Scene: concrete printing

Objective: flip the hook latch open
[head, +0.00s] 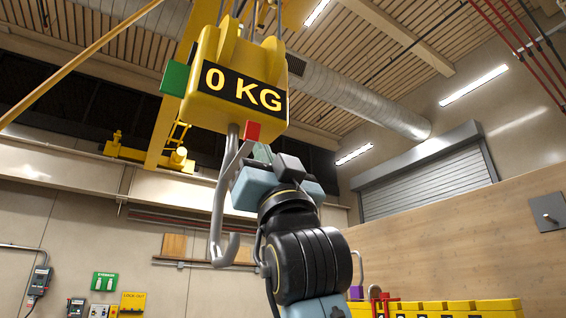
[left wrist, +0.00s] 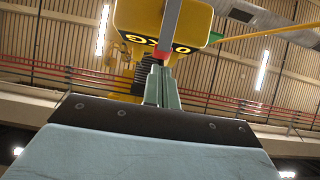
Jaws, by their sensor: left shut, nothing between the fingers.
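A yellow hoist block (head: 225,75) reading "0 KG" hangs overhead. A grey steel hook (head: 217,215) hangs below it, its tip curling up at the lower right. The hook's latch (head: 232,165) is a thin grey bar slanting across the hook opening, with a red tab (head: 252,131) at its upper end. My left gripper (head: 262,152) is shut and empty, just below and right of the red tab. In the left wrist view the shut fingers (left wrist: 161,88) point up at the red tab (left wrist: 158,57), close to it or touching; I cannot tell which. My right gripper is out of view.
A green piece (head: 175,79) sticks out from the block's left side. A wooden wall (head: 450,240) and yellow bins (head: 450,308) stand at the lower right. The air left of the hook is clear.

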